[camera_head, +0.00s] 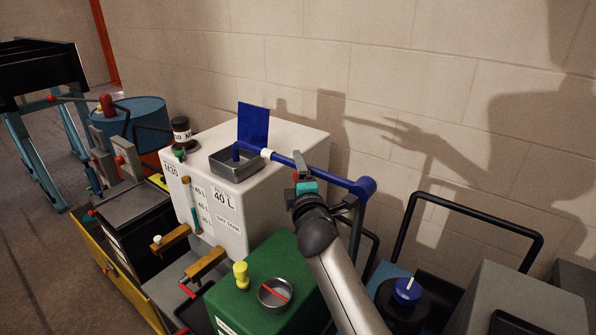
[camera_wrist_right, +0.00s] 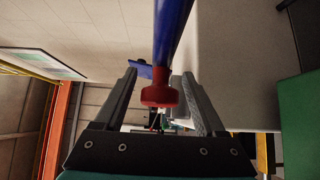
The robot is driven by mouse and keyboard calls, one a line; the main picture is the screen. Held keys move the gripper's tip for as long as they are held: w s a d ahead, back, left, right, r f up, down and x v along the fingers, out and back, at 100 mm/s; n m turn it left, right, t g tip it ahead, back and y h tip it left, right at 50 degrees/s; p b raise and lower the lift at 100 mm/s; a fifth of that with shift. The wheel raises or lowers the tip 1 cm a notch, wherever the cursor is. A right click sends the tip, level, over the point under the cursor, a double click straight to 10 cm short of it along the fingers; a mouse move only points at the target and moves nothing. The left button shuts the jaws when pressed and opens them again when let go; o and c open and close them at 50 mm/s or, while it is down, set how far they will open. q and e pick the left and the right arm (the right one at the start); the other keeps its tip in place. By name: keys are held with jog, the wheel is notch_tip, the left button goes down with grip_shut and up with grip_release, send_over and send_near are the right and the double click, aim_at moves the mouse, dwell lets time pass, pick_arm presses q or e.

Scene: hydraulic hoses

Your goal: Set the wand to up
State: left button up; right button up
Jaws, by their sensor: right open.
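The wand is a blue pipe (camera_head: 318,173) with a white band, reaching left from a blue elbow on an upright post (camera_head: 358,220). It lies nearly level, and its far end bends down over a grey square tray (camera_head: 238,168) on the white tank. My right gripper (camera_head: 303,176) is at the wand's middle. In the right wrist view the jaws (camera_wrist_right: 160,78) are apart, with a red round knob (camera_wrist_right: 160,95) on the blue pipe (camera_wrist_right: 172,35) between them. A gap shows on either side of the knob. My left gripper is not in view.
The white tank (camera_head: 290,140) has a blue upright plate (camera_head: 254,124) and a dark jar (camera_head: 181,132) on top. A green box (camera_head: 255,310) stands in front. A black tube frame (camera_head: 475,222) and a blue cap (camera_head: 407,291) are at right. The block wall is close behind.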

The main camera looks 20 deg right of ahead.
jog(key=shift+w, duration=0.25)
grip_shut()
dwell(0.5)
dwell(0.9)
